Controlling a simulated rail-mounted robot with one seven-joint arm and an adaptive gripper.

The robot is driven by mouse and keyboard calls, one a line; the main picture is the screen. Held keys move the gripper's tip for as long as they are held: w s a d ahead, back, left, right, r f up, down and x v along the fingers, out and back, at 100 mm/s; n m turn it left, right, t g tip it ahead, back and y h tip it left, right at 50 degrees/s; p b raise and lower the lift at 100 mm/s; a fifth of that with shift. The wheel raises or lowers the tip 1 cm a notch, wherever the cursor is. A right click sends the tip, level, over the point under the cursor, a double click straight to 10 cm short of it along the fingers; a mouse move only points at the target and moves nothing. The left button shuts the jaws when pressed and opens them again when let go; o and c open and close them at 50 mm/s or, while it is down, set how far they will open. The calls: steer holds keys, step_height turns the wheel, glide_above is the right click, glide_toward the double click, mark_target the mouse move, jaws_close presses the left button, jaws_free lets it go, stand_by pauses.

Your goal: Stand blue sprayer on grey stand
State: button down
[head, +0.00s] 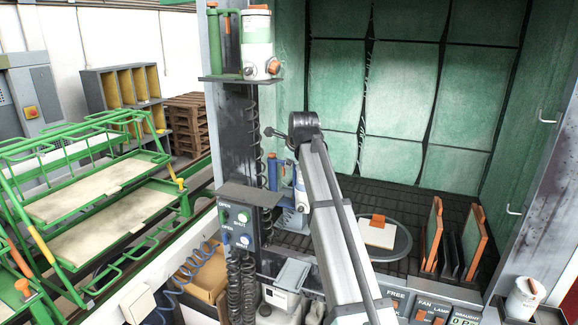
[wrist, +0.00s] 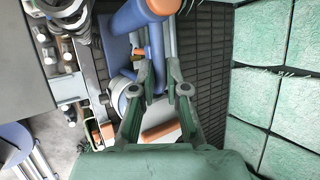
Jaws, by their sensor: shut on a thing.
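The blue sprayer (head: 301,198) is upright in the head view, just left of my arm at the booth's front left. In the wrist view its blue body (wrist: 131,20) with orange end lies beyond my fingertips. My gripper (wrist: 161,86) is shut on the sprayer, with its two fingers either side of a narrow blue part. My forearm hides the gripper in the head view. A grey, box-like holder (head: 293,273), possibly the grey stand, is below the sprayer at the front ledge. Whether the sprayer's base touches anything is hidden.
A green sprayer with a white cup (head: 256,35) stands on a high shelf (head: 240,80). A control box (head: 238,225) and coiled hoses are close at left. A round turntable (head: 398,249) and upright panels (head: 472,245) are at right. Green filter walls close the back.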

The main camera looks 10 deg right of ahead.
steer(key=w+d+b, duration=0.1)
steer(key=w+d, duration=0.1)
steer(key=w, duration=0.3)
steer(key=w+d+f+b, duration=0.1)
steer(key=w+d, duration=0.2)
steer(key=w, duration=0.2)
steer(key=shift+d, duration=0.35)
stand_by(0.4)
steer(key=shift+w, duration=0.1)
steer(key=shift+s+a+f, duration=0.1)
steer(key=shift+s+f, duration=0.1)
steer(key=shift+f, duration=0.15)
stand_by(0.5)
steer(key=shift+f, duration=0.35)
stand_by(1.5)
steer(key=c, duration=1.1)
jaws_free()
steer(key=shift+s, duration=0.1)
